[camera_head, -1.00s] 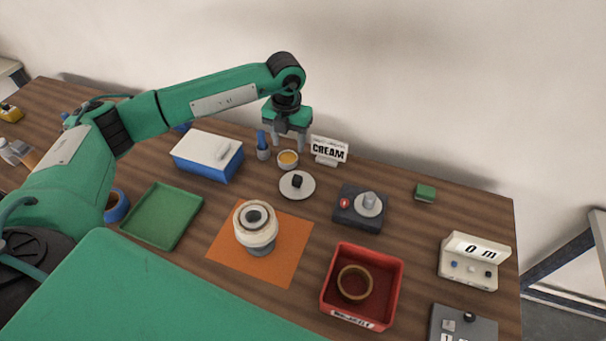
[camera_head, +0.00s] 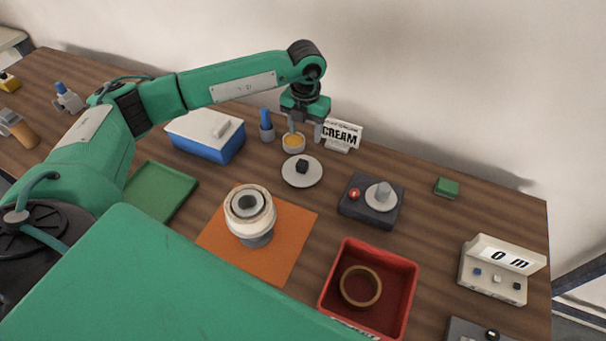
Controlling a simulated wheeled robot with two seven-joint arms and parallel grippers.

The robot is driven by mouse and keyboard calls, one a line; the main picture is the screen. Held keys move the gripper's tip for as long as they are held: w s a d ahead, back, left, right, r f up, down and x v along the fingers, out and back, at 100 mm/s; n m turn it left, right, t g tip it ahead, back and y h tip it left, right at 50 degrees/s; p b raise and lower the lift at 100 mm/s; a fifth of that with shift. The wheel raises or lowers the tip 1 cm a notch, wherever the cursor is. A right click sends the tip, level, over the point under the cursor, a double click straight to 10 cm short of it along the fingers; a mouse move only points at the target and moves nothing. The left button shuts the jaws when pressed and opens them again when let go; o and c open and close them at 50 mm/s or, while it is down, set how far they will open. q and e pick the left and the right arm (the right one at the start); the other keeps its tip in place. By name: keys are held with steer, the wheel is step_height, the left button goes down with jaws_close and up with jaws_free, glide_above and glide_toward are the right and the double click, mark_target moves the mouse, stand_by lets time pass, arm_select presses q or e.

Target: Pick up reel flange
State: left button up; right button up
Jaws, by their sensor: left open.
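The reel flange looks to be the pale round disc with a black knob (camera_head: 315,178), lying flat on the table just in front of a small bowl of yellow contents. My left gripper (camera_head: 305,135) is open and empty, with its fingers pointing down. In the picture it is just above the disc, over the bowl and beside the CREAM sign; its exact height is hard to tell. My right gripper is not in view.
The small bowl (camera_head: 293,143) and CREAM sign (camera_head: 341,134) stand close to the left gripper. A blue-white box (camera_head: 207,146), blue bottle (camera_head: 266,128) and dark device (camera_head: 359,209) are nearby. A white reel (camera_head: 250,213) stands on an orange mat (camera_head: 280,254). A red bin (camera_head: 405,295) holds a brown ring.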

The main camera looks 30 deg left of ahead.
arm_select(q)
steer(key=p, duration=0.3)
glide_above(302, 162)
steer(key=f, duration=0.5)
steer(key=d+f, duration=0.1)
steer(key=f, duration=0.2)
steer(key=shift+s+f, duration=0.15)
steer(key=shift+f, duration=0.1)
steer(key=shift+a+f, duration=0.15)
steer(key=shift+f, duration=0.25)
steer(key=f, duration=0.1)
steer(key=f+p, duration=0.2)
steer(key=shift+a+f, duration=0.2)
steer(key=shift+a, duration=0.1)
steer(key=shift+f, duration=0.65)
steer(key=c, duration=1.1)
steer(key=shift+r, duration=0.1)
